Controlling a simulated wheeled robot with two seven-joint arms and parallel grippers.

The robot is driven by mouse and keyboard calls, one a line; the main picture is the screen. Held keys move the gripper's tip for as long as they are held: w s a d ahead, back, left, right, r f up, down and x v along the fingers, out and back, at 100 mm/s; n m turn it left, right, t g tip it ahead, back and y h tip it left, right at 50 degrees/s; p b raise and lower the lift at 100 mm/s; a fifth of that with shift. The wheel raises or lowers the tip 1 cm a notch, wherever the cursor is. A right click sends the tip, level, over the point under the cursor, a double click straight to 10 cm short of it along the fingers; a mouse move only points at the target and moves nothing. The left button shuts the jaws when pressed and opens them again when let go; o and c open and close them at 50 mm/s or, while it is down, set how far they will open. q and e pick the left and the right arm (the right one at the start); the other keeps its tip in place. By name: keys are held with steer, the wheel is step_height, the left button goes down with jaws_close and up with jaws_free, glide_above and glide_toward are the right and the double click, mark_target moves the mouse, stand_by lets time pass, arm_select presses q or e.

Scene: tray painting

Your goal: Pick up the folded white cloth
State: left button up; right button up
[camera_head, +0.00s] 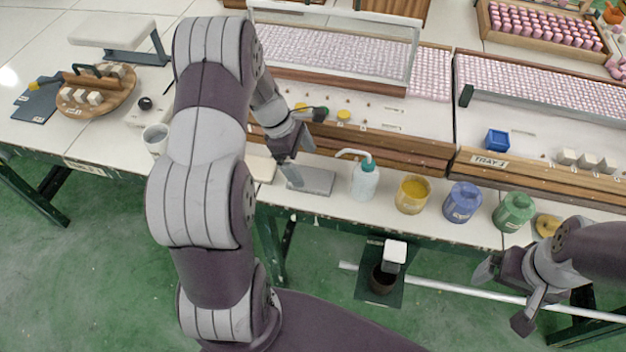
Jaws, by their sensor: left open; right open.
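A flat, pale grey rectangular piece (318,181) lies near the front edge of the table; it may be the folded white cloth, but I cannot tell for sure. A cream flat piece (262,166) lies left of it, partly hidden by my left arm. My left gripper (306,148) is open above the grey piece, one finger pointing down over its left end. Whether that finger touches it is unclear. My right gripper (505,297) is open and empty in front of the table's edge at the lower right, away from both flat pieces.
A squeeze bottle (364,180) stands just right of the grey piece. Yellow (412,195), blue (462,202) and green (514,212) paint pots follow along the edge. Wooden trays of pink pieces (540,90) fill the back. A white mug (155,139) stands left of my arm.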

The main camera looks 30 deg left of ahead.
mark_target(312, 177)
arm_select(q)
steer(key=x, duration=0.6)
steer(key=shift+w+a, duration=0.1)
steer(key=c, duration=1.1)
steer(key=shift+o, duration=0.2)
step_height(312, 177, up, 4)
steer(key=shift+r, duration=0.25)
steer(key=s+d+r, duration=0.6)
steer(key=s+d, duration=0.2)
steer(key=shift+s+r+p, duration=0.25)
steer(key=shift+s+p, duration=0.05)
steer(key=shift+s, duration=0.05)
steer(key=o, duration=0.4)
steer(key=c, duration=0.3)
